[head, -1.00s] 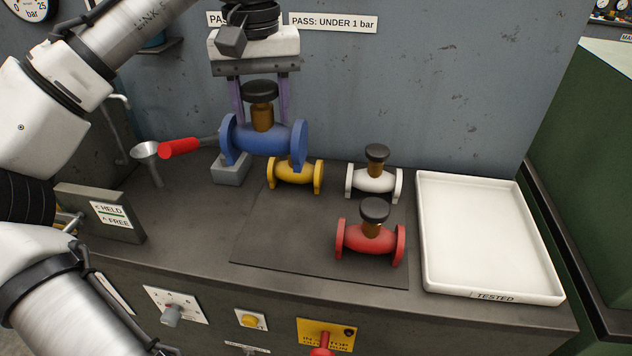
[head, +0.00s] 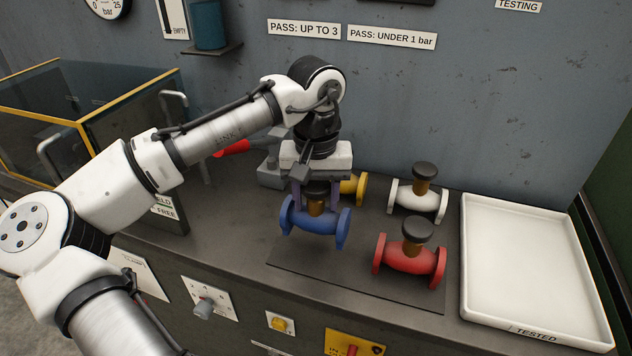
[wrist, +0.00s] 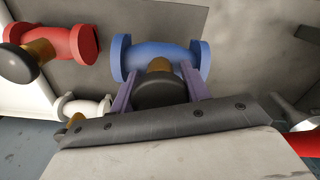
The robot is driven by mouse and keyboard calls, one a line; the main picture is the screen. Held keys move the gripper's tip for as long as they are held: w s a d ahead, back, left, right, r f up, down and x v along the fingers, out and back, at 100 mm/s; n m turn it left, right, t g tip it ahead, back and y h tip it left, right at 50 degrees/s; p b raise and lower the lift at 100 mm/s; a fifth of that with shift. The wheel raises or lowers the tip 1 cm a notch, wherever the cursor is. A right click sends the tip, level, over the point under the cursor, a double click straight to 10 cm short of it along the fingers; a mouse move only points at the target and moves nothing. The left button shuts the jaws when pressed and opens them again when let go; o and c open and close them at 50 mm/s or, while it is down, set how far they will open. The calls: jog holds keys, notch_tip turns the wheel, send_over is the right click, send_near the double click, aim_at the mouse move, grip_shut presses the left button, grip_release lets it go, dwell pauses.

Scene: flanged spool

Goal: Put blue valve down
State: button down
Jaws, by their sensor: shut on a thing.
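The blue valve (head: 315,221) is a flanged spool with a brown neck and a dark cap. My gripper (head: 316,193) is shut on it, with purple fingers on either side of the neck below the cap. In the wrist view the blue valve (wrist: 157,58) lies between the fingers (wrist: 158,88). It is upright over the left part of the dark mat (head: 360,281). I cannot tell whether its flanges touch the mat.
A red valve (head: 410,257) stands on the mat to the right, a white valve (head: 417,197) behind it. A yellow valve (head: 354,188) is partly hidden behind my gripper. A white tray (head: 530,325) marked TESTED lies at the right. A red-handled clamp (head: 232,148) is behind left.

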aim_at(316, 212)
jog(key=shift+f, duration=1.85)
jog(key=c, duration=0.7)
grip_release()
jog(key=shift+f, duration=0.15)
notch_tip(316, 212, up, 12)
jog(key=shift+r+b, duration=0.15)
jog(key=shift+b, duration=0.35)
